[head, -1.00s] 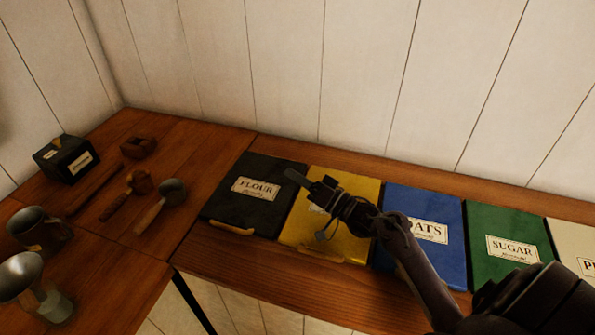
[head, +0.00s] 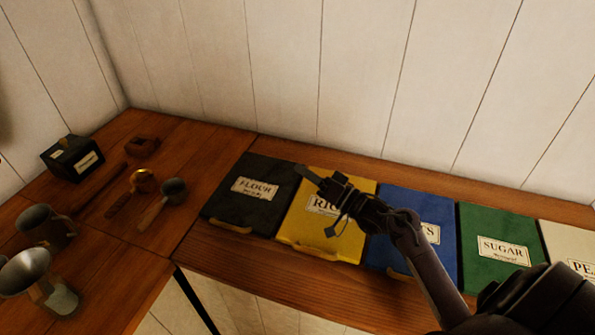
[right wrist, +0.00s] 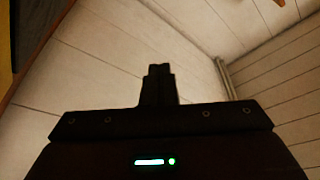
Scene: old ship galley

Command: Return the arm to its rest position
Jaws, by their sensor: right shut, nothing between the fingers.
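My right arm comes in from the lower right in the head view. Its gripper (head: 312,178) is over the yellow rice lid (head: 304,227), near the edge of the black flour lid (head: 236,210). The gripper is shut and empty, and it also shows shut in the right wrist view (right wrist: 160,72). The arm partly covers the rice label and the label of the blue lid (head: 440,208). I cannot tell how far above the lids the arm is. My left gripper is not in view.
A green sugar lid (head: 484,230) and a cream lid (head: 560,240) are at the right. On the left counter are a dark labelled box (head: 72,158), scoops (head: 170,190), a mug (head: 42,228) and a metal funnel-like vessel (head: 28,275). A plank wall (head: 300,80) stands behind.

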